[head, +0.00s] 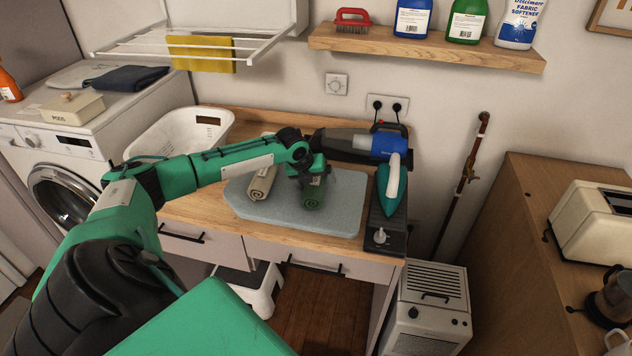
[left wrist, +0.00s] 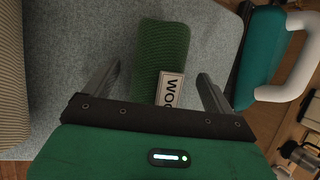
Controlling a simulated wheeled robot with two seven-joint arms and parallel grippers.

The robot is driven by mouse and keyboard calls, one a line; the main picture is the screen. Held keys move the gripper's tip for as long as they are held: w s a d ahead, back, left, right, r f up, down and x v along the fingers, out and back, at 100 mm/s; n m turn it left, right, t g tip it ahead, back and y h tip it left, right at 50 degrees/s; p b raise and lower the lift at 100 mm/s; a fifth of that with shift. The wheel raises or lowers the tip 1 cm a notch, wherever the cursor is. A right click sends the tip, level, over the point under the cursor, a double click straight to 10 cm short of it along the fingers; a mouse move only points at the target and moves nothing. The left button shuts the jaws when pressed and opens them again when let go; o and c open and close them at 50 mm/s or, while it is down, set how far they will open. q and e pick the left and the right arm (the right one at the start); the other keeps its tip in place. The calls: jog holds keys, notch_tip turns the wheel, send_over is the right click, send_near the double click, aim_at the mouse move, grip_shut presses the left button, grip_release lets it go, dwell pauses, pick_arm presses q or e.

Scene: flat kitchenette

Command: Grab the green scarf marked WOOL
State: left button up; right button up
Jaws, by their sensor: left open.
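The green scarf (head: 314,192) is rolled up and lies on the grey-blue ironing pad (head: 345,209) on the wooden counter. In the left wrist view the scarf (left wrist: 160,58) sits between the two fingers, and its white label, partly hidden, shows letters like "WOO". My left gripper (head: 308,184) is over the scarf, with its fingers open (left wrist: 158,88) on either side. I cannot tell whether the fingers touch it. A beige rolled scarf (head: 262,183) lies to the left of the green one. My right gripper is not in view.
A teal iron (head: 391,187) stands on a dark base at the counter's right end, close to the pad. A handheld vacuum (head: 350,143) lies behind the pad. A white basket (head: 165,138) stands at left. A shelf (head: 430,48) is above.

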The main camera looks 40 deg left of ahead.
pick_arm(q)
jog(key=c, duration=1.1)
